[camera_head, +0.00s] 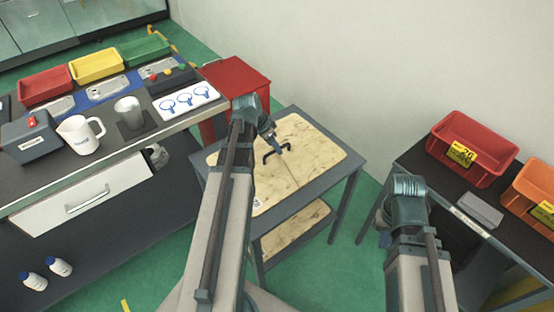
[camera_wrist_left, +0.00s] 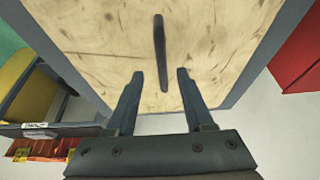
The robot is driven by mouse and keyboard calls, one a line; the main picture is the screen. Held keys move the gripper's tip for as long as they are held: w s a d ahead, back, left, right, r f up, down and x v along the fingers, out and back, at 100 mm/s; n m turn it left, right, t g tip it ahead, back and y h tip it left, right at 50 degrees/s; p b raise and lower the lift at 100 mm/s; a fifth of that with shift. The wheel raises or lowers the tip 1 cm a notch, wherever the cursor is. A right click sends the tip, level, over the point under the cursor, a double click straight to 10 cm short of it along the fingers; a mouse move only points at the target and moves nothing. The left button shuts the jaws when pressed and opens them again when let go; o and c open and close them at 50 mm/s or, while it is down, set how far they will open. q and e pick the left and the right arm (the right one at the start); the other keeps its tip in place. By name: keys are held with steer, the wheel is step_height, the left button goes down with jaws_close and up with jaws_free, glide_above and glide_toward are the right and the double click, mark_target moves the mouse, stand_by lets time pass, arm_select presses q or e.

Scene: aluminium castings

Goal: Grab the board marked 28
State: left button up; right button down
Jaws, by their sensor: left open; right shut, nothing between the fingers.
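Pale wooden boarding (camera_head: 310,148) with dark flecks lies on top of the grey cart, with a thin seam across it. A small label (camera_head: 257,203) sits near its front left edge; I cannot read a 28 on it. My left gripper (camera_head: 276,154) is open above the wood, its fingers apart and empty. In the left wrist view the open fingers (camera_wrist_left: 160,74) point at the wood (camera_wrist_left: 105,45), and a dark narrow bar (camera_wrist_left: 160,45) lies in line with the gap between them. My right gripper (camera_head: 385,239) is shut and empty, near the right bench.
The grey cart (camera_head: 343,168) has a lower wooden shelf. A red cabinet (camera_head: 236,78) stands behind it. A workbench (camera_head: 100,173) with a mug, cup and bins is left. A red bin (camera_head: 473,140) and an orange bin (camera_head: 535,185) with yellow tags stand on the right bench.

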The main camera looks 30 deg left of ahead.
arm_select(q)
steer(key=b+x, duration=0.3)
steer(key=x, duration=0.1)
steer(key=shift+w+a+f, duration=0.1)
steer(key=shift+w+f, duration=0.15)
steer(key=shift+r, duration=0.1)
jaws_close()
stand_by(1.1)
